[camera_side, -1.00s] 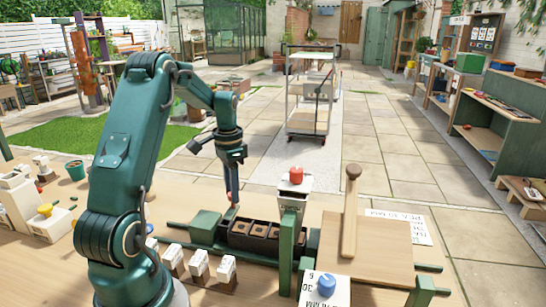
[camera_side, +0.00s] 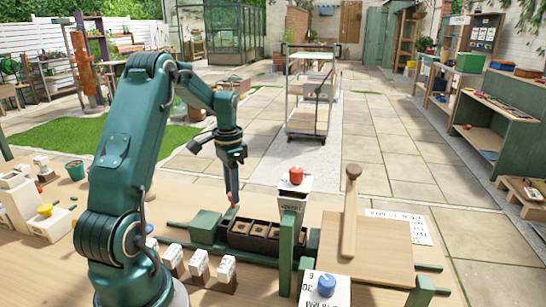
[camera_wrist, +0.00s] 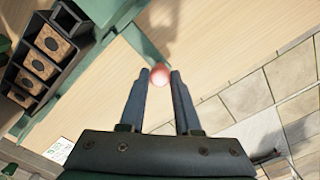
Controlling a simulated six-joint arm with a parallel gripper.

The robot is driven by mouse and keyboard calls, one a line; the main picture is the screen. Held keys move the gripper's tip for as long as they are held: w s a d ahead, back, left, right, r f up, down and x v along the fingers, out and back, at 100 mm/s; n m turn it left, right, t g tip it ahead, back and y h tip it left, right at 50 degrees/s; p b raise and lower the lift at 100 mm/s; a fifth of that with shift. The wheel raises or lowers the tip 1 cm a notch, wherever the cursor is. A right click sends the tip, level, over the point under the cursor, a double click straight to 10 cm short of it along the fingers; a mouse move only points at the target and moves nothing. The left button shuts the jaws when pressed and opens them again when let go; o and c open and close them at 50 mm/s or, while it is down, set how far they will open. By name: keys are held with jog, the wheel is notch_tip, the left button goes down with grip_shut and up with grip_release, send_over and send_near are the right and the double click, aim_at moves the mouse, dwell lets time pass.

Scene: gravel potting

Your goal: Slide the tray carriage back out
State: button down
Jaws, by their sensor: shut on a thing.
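The tray carriage carries a black tray (camera_side: 236,243) with several square brown cells, on green rails at the middle of the bench. A green block (camera_side: 205,226) sits at the carriage's left end. My gripper (camera_side: 234,204) points down beside the far left end of the tray. In the wrist view my gripper (camera_wrist: 160,88) is shut on a small round red knob (camera_wrist: 160,74). The tray (camera_wrist: 20,78) shows at the left of that view. The knob's mount is hidden. The right end of the tray is partly behind a green post (camera_side: 289,240).
A hopper with a red knob (camera_side: 296,175) stands by the post. A wooden board (camera_side: 385,255) with an upright handle (camera_side: 350,215) lies to the right. White-topped blocks (camera_side: 199,264) stand in front of the rails. A blue knob (camera_side: 327,285) is near the front edge.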

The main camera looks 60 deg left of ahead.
jog(key=s+a, duration=0.6)
jog(key=shift+s+a, duration=0.25)
dwell(0.3)
jog(key=c, duration=0.6)
grip_release()
jog(key=shift+r, duration=0.1)
notch_tip(320, 180, up, 5)
